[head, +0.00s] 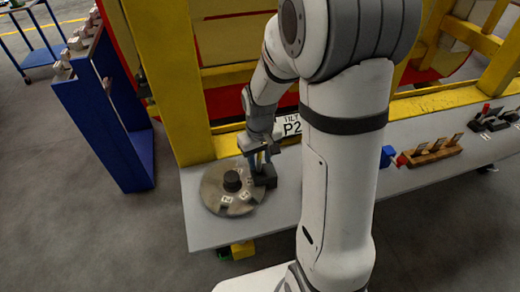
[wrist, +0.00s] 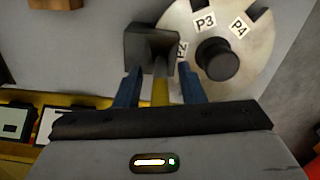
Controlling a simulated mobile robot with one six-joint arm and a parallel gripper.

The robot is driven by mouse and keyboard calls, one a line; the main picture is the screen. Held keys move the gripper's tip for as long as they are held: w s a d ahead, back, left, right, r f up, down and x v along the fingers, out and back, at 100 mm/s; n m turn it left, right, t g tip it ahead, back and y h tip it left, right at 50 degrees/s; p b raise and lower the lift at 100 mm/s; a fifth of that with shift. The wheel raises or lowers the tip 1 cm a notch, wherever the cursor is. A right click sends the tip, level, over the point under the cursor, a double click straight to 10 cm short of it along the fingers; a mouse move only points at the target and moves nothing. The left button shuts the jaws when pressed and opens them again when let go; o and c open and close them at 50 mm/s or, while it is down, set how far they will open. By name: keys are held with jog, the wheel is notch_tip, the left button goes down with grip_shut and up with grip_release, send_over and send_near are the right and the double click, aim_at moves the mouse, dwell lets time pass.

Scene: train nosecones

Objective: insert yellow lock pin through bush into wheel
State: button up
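The grey wheel (head: 213,194) lies flat on the table with a round black hub (head: 232,180) in its middle; in the wrist view the wheel (wrist: 262,65) shows labels P2, P3 and P4. The black block that looks to be the bush (wrist: 138,47) sits at the wheel's edge by P2; it also shows in the head view (head: 266,177). The yellow lock pin (wrist: 160,92) points into the bush, its far end hidden or blurred there. My gripper (wrist: 158,72) has its blue fingers on either side of the pin, with gaps visible. In the head view my gripper (head: 261,158) is right above the bush.
The grey table (head: 205,234) runs right along a yellow frame (head: 185,100). A wooden block holder (head: 432,153), a blue block (head: 386,156) and red-handled tools stand on its right part. A blue rack (head: 95,120) stands at the left.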

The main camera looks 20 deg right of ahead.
jog(key=r+b, duration=0.1)
jog(key=r, duration=0.9)
jog(key=shift+w+r, duration=0.2)
jog(key=shift+o, duration=0.4)
jog(key=shift+s+r, duration=0.15)
jog(key=shift+r, duration=0.55)
